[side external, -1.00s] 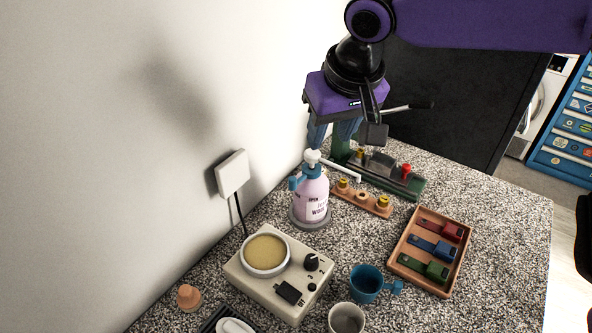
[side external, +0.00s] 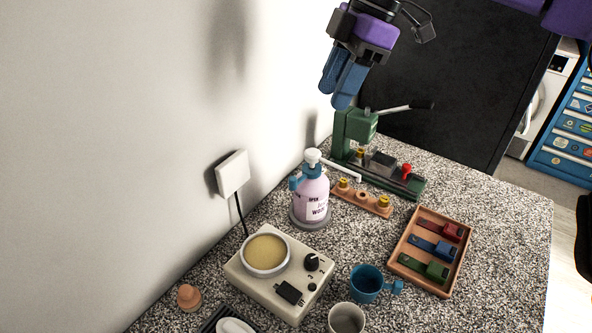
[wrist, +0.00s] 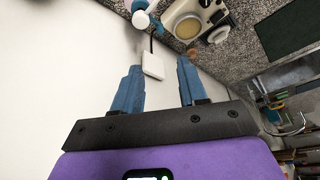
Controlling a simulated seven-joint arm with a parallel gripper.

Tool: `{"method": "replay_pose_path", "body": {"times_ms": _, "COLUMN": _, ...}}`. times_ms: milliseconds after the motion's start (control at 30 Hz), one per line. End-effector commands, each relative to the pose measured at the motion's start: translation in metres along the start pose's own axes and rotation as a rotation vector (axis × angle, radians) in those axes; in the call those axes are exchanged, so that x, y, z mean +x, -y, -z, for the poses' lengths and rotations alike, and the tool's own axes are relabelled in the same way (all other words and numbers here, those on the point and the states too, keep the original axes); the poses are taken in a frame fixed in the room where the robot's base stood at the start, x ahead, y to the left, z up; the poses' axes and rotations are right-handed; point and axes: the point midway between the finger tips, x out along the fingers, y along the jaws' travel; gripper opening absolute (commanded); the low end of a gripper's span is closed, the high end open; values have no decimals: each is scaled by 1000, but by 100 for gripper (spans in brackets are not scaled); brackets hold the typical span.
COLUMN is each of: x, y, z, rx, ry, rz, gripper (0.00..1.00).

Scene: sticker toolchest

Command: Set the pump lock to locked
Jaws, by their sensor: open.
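The pump bottle (side external: 311,196) is lilac with a blue collar and a white pump head (side external: 312,157). It stands upright on a grey round base (side external: 309,219) near the wall. A blue tab sticks out at the left of its collar, and its label shows the word OPEN near the top. In the wrist view the white pump head (wrist: 141,19) is at the top edge. My gripper (side external: 334,94) is open and empty, high above and behind the bottle. Its blue fingers are apart in the wrist view (wrist: 159,72), with nothing between them.
A green press (side external: 352,135) with a long lever stands behind the bottle. A wooden strip with pegs (side external: 362,196) is to the right. A cream device with a round pad (side external: 280,278), a blue mug (side external: 366,283) and a wooden tray (side external: 455,268) are in front.

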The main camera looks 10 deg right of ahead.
Motion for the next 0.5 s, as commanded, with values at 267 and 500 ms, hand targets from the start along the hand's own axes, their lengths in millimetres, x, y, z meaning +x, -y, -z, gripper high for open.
{"method": "replay_pose_path", "body": {"times_ms": 267, "x": 14, "y": 0, "z": 0, "rx": -40, "ry": -10, "rz": 10, "gripper": 42}}
{"method": "replay_pose_path", "body": {"times_ms": 500, "x": 57, "y": 1, "z": 0, "rx": -38, "ry": -8, "rz": 10, "gripper": 42}}
